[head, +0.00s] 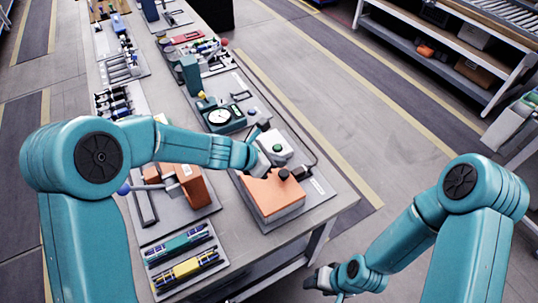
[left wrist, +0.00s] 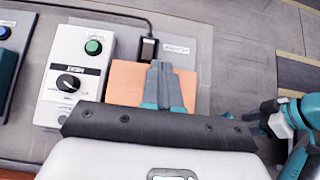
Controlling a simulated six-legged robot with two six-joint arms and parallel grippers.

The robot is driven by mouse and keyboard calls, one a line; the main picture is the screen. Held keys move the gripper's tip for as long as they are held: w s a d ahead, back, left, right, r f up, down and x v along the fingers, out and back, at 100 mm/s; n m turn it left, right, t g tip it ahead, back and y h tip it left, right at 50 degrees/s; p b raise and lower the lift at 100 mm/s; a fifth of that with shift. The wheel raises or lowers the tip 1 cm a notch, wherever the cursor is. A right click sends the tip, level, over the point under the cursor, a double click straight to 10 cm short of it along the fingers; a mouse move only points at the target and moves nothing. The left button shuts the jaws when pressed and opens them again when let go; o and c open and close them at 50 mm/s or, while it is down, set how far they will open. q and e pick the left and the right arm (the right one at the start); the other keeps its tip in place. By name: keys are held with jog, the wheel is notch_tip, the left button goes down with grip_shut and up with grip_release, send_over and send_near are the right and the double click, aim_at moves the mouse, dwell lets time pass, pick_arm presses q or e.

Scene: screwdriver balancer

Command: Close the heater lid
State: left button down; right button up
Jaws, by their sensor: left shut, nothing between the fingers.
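The heater is an orange box (head: 272,197) on a grey mat at the near right end of the bench. Its orange top looks flat in the head view; I cannot tell whether the lid sits fully down. In the left wrist view the orange surface (left wrist: 125,82) is partly hidden behind my fingers. My left gripper (head: 266,171) is at the heater's far left edge. Its fingers (left wrist: 164,85) are together and empty, over or against the orange surface; contact is unclear. My right gripper (head: 322,281) hangs low, off the bench, and its fingers are too small to judge.
A white control box (left wrist: 75,75) with a green button and a black knob stands beside the heater. A black plug (left wrist: 148,48) with a cable is behind it. A teal gauge unit (head: 222,118) is farther back. Open floor lies right of the bench.

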aim_at(287, 170)
pick_arm(q)
jog(key=b+x, duration=0.1)
jog(key=x, duration=0.2)
jog(key=shift+w+f, duration=0.25)
jog(key=shift+d+f+b, duration=0.4)
jog(key=shift+f+b, duration=0.1)
jog(key=shift+b, duration=0.25)
jog(key=shift+w+d+f, duration=0.2)
jog(key=shift+w+f, duration=0.1)
jog(key=shift+f, duration=0.05)
pick_arm(e)
jog(key=f, duration=0.3)
jog(key=shift+w+f, duration=0.15)
jog(key=shift+w, duration=0.2)
pick_arm(q)
jog(key=shift+s, duration=0.1)
pick_arm(e)
jog(key=shift+s+d, duration=0.1)
